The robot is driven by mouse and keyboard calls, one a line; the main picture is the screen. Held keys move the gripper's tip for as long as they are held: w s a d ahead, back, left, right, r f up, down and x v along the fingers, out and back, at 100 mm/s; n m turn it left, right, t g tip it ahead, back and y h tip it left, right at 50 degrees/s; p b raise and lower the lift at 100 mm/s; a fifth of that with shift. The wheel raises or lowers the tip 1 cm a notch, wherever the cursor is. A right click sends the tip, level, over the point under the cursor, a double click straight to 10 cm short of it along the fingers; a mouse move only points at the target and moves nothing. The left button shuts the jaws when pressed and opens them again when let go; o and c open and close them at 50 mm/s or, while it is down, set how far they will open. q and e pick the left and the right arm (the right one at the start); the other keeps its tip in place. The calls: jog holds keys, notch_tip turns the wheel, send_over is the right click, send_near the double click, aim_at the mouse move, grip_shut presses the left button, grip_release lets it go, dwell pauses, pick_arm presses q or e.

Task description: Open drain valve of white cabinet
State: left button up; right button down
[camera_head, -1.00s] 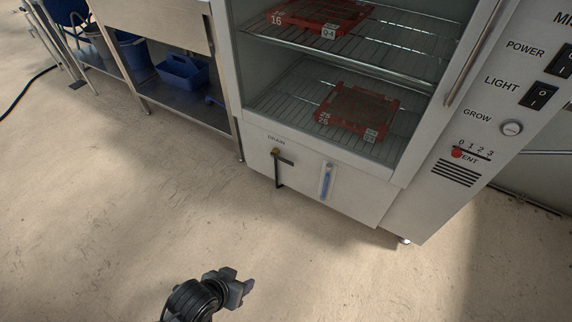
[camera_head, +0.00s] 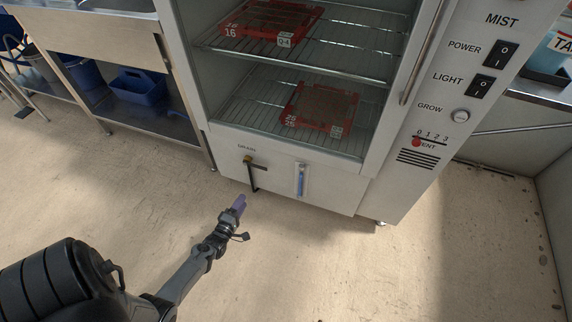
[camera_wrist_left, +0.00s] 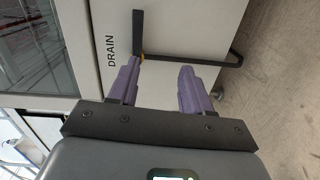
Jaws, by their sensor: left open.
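The white cabinet (camera_head: 215,145) has a drain valve (camera_head: 248,159) low on its front, under the word DRAIN. The valve has a brass-coloured body and a black lever lying sideways, pointing right in the head view. A thin black drain pipe (camera_head: 254,182) runs down from it. In the left wrist view, the lever (camera_wrist_left: 138,32) points up the picture and the pipe (camera_wrist_left: 205,62) runs right. My left gripper (camera_head: 239,203) is in front of and below the valve, with purple fingers. The left wrist view shows these fingers (camera_wrist_left: 160,70) apart, with no grasp visible. My right gripper is out of view.
A sight tube (camera_head: 301,180) with blue liquid is right of the valve. Wire shelves above hold red trays (camera_head: 290,105). A switch panel (camera_head: 450,95) is at right. A steel bench (camera_head: 160,125) with a blue caddy (camera_head: 137,88) stands left. The floor in front is clear.

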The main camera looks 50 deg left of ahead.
aim_at(262, 168)
pick_arm(q)
jog(key=shift+n+y, duration=0.6)
jog(key=w+a+r+b, duration=0.1)
jog(key=w+a, duration=0.1)
jog(key=w, duration=0.2)
jog(key=w+a+r+b, duration=0.1)
jog(key=w+b, duration=0.1)
jog(key=w, duration=0.3)
jog(key=w+a+r+b, duration=0.1)
jog(key=w+a+b, duration=0.1)
jog(key=w, duration=0.3)
jog(key=shift+w+a+r, duration=0.2)
jog(key=shift+a+r, duration=0.1)
jog(key=shift+a, duration=0.05)
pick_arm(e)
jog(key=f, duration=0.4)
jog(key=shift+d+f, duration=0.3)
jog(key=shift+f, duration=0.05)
pick_arm(q)
jog(key=shift+d, duration=0.1)
grip_shut()
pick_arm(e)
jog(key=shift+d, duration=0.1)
